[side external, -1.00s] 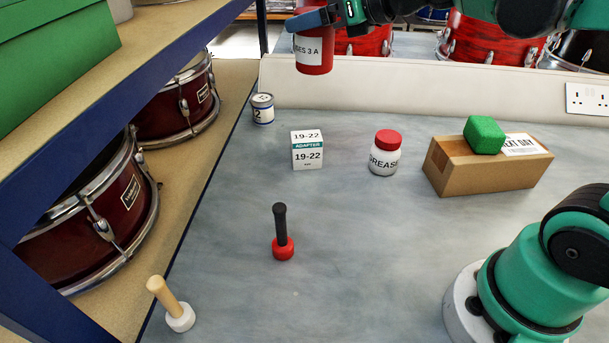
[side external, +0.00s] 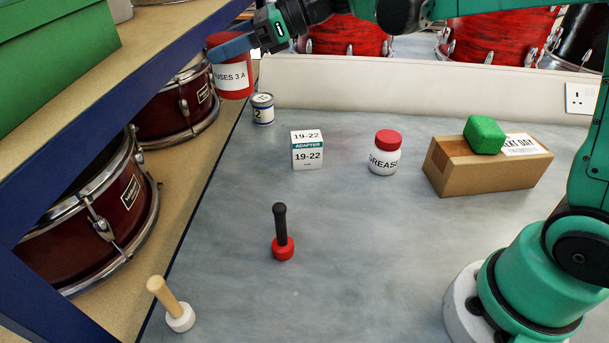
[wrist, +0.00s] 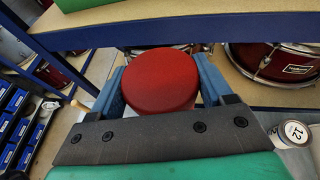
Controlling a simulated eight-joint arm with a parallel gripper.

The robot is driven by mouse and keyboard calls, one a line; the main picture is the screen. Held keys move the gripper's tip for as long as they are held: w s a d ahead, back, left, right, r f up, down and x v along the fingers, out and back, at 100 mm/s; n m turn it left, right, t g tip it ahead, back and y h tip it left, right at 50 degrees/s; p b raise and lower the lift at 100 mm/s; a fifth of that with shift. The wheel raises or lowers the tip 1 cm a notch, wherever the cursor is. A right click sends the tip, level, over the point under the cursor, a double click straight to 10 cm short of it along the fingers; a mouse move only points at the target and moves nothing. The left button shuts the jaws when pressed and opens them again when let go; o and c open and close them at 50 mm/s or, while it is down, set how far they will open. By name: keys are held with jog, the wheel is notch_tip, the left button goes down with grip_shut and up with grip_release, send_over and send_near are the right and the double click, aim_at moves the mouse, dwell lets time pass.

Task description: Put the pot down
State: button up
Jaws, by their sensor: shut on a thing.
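The pot is a red cylinder (side external: 231,76) with a white label reading "FUSES 3 A". My gripper (side external: 232,46) is shut on it near its top and holds it upright in the air, at the left end of the bench near the shelf. In the wrist view the pot's round red lid (wrist: 160,80) sits between the two blue fingers of my gripper (wrist: 160,86). The grey-blue bench top (side external: 350,240) lies below. The pot's far side is hidden.
A tin (side external: 263,110) stands just right of and below the pot in the picture. An adapter box (side external: 307,152), grease jar (side external: 384,155), cardboard box (side external: 480,175) and two mallets (side external: 282,245) (side external: 178,312) stand on the bench. A blue-edged shelf (side external: 110,130) rises at left.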

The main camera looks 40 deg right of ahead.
notch_tip(320, 180, down, 20)
jog(key=shift+r, duration=0.2)
dwell(0.5)
jog(key=shift+f, duration=0.1)
